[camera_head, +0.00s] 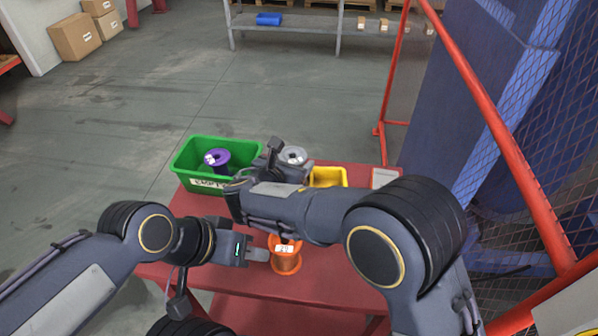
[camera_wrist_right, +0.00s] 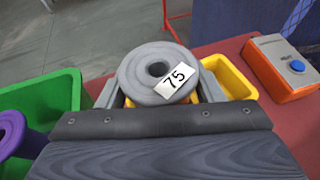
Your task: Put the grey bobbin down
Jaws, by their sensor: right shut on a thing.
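The grey bobbin (camera_head: 293,155), labelled 75 in the right wrist view (camera_wrist_right: 150,68), is held between the two fingers of my right gripper (camera_wrist_right: 160,88). It is near the far edge of the red table (camera_head: 240,285), between the green bin and the yellow bin. Whether its underside touches anything is hidden. My right gripper (camera_head: 279,163) is partly hidden by its own arm in the head view. My left gripper (camera_head: 262,255) is low over the table, at the left side of an orange bobbin (camera_head: 286,262); its finger opening does not show clearly.
A green bin (camera_head: 180,165) holding a purple bobbin (camera_head: 217,160) stands at the table's far left. A yellow bin (camera_head: 343,175) is right of the grey bobbin. An orange box with a blue button (camera_wrist_right: 288,70) is further right. Red fence posts (camera_head: 392,75) stand beyond.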

